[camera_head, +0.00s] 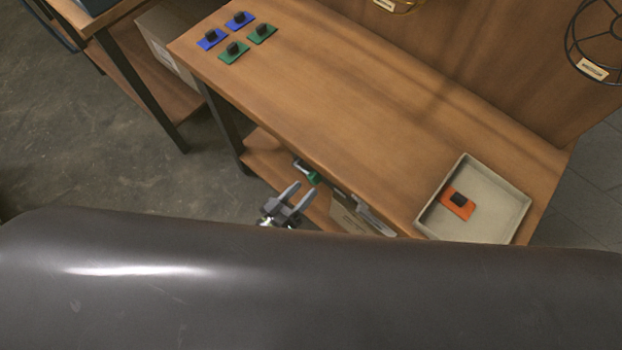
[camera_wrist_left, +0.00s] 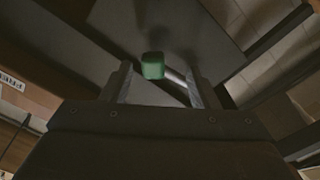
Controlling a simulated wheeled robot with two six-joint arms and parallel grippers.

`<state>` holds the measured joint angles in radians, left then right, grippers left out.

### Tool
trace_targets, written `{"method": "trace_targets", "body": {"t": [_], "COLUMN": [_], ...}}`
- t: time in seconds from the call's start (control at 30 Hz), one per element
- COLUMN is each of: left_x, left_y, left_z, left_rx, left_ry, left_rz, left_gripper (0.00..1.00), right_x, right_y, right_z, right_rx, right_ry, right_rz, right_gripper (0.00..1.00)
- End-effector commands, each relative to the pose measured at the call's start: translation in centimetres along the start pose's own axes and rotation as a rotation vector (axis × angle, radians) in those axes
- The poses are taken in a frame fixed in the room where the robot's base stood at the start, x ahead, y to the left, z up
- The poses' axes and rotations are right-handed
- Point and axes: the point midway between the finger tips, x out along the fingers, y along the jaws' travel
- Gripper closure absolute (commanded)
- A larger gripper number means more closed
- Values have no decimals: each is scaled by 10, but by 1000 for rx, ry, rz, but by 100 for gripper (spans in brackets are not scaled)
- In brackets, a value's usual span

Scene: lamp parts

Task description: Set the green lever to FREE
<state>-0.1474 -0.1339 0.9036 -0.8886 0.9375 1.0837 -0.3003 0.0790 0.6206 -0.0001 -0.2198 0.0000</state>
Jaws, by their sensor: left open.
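The green lever (camera_head: 313,178) is at the front edge of the wooden table, on a grey metal fitting. In the left wrist view its green end (camera_wrist_left: 153,66) shows ahead of the fingers, with a light rod beside it. My left gripper (camera_head: 292,194) is open, just below and to the left of the lever in the head view. In the left wrist view the two fingers (camera_wrist_left: 161,88) stand apart with the green end beyond and between them. I cannot tell whether they touch it. No FREE label can be read. My right gripper is not in view.
The wooden table (camera_head: 330,100) has a clear middle. Blue and green plates with dark blocks (camera_head: 237,37) lie at its far left. A pale tray (camera_head: 430,222) at the right holds an orange plate (camera_head: 457,204). A wire cage (camera_head: 598,40) is at upper right.

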Motion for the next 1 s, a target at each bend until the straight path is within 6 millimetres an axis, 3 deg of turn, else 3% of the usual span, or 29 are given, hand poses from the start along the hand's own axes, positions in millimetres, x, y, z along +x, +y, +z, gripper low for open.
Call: {"method": "trace_targets", "body": {"t": [0.03, 0.3, 0.5, 1.0], "left_x": [-16, -80, -111, -121], "left_y": [0, -1, -2, -1], "left_z": [0, 0, 0, -2], "left_rx": [1, 2, 3, 2], "left_ry": [-3, -2, 1, 2], "left_rz": [-4, -1, -1, 1], "left_gripper": [46, 46, 46, 46], "right_x": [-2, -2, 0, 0], "right_y": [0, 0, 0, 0], "right_z": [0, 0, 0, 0], "right_rx": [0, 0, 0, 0], "right_ry": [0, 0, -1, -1], "right_rz": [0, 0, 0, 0], "right_gripper": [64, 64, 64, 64]}}
